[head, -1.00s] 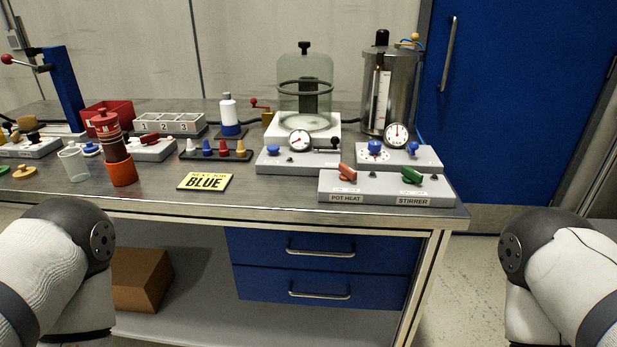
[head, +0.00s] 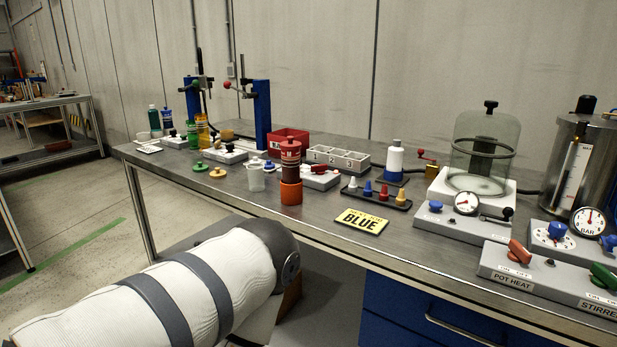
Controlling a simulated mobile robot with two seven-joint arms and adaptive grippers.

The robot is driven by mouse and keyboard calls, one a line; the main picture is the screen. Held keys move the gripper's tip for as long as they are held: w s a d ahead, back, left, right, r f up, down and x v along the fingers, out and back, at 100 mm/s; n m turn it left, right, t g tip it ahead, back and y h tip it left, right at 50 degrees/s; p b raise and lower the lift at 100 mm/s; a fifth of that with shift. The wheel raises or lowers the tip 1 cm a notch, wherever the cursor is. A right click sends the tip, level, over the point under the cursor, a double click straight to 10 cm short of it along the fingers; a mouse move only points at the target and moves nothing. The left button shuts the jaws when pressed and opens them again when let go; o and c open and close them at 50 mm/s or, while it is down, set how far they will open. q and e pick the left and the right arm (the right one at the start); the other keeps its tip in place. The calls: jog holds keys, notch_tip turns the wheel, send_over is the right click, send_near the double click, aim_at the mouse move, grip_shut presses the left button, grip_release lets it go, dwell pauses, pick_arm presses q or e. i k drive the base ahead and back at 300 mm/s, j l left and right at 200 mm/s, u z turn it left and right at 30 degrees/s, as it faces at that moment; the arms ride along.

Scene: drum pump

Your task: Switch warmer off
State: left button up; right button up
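No label reading "warmer" is legible. A grey box with a red lever switch (head: 318,169) stands mid-bench behind the dark red and orange cylinder (head: 291,178), partly hidden by it. Another grey switch box (head: 226,155) sits farther left, its labels too small to read. At the front right, a grey box carries an orange-red switch (head: 519,251) labelled POT HEAT and a green switch (head: 603,276) labelled STIRRER. My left arm shows at the lower left, but its gripper is not visible. My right arm and gripper are out of view.
A clear cup (head: 257,180), a yellow BLUE card (head: 361,221) and a rack of coloured pegs (head: 376,195) lie near the switches. A glass bell jar (head: 483,150) and a steel tank (head: 582,165) stand at the right. A blue press (head: 261,115) stands behind.

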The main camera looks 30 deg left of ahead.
aim_at(319, 168)
jog(key=j+u, duration=0.1)
jog(key=j, duration=0.35)
jog(key=i+j, duration=0.15)
jog(key=j, duration=0.25)
jog(key=i+j+u, duration=0.15)
jog(key=j, duration=0.7)
jog(key=i+j+u, duration=0.15)
jog(key=j, duration=0.25)
